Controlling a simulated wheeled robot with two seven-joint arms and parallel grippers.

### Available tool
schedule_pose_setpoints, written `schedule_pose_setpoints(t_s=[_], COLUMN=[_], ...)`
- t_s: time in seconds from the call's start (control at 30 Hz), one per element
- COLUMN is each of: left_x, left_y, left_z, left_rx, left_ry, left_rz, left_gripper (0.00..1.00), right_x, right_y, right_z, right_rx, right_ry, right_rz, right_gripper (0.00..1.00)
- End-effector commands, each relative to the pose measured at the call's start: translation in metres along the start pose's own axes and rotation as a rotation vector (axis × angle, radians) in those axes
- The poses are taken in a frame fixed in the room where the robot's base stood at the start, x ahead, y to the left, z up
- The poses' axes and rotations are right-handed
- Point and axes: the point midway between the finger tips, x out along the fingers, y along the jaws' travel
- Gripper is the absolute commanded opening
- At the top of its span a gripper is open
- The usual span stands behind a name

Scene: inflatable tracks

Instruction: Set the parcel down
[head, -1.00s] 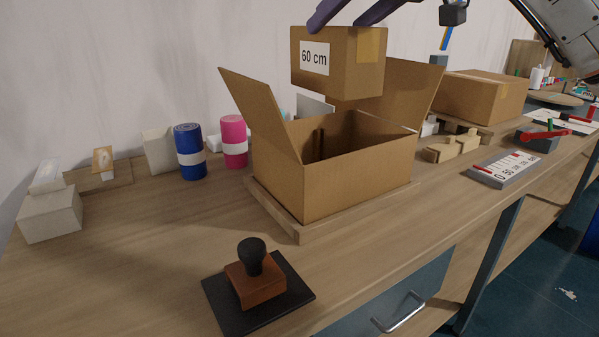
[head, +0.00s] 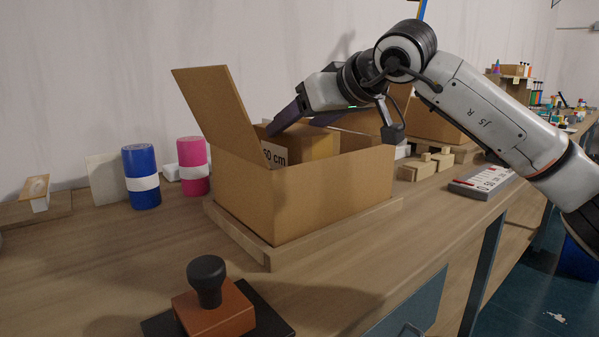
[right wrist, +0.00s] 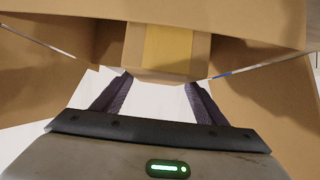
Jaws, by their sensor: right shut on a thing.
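My right gripper (head: 292,128) reaches in from the right and is shut on the parcel. In the right wrist view the taped parcel (right wrist: 165,50) is at the dark fingers (right wrist: 160,85). My left gripper is out of view.
The open box stands on a wooden board (head: 262,249), its left flap (head: 215,105) raised. A blue roll (head: 140,165) and a pink roll (head: 194,155) stand left. A stamp (head: 212,305) is in front. Wooden blocks (head: 420,168) and a grey gauge (head: 482,182) lie right.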

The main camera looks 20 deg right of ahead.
Motion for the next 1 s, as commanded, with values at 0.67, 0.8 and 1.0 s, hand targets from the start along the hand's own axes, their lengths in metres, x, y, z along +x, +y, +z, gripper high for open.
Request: schedule_pose_setpoints(t_s=[0.67,0.8,1.0], left_x=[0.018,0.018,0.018], left_y=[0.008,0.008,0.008], left_z=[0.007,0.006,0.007], left_rx=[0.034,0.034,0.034], left_ry=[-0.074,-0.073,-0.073], left_rz=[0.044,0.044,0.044], left_gripper=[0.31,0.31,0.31], right_x=[0.030,0.030,0.032], right_y=[0.000,0.000,0.000], right_z=[0.055,0.055,0.058], right_rx=[0.000,0.000,0.000], right_ry=[0.010,0.009,0.001], right_rz=[0.000,0.000,0.001], right_gripper=[0.04,0.03,0.86])
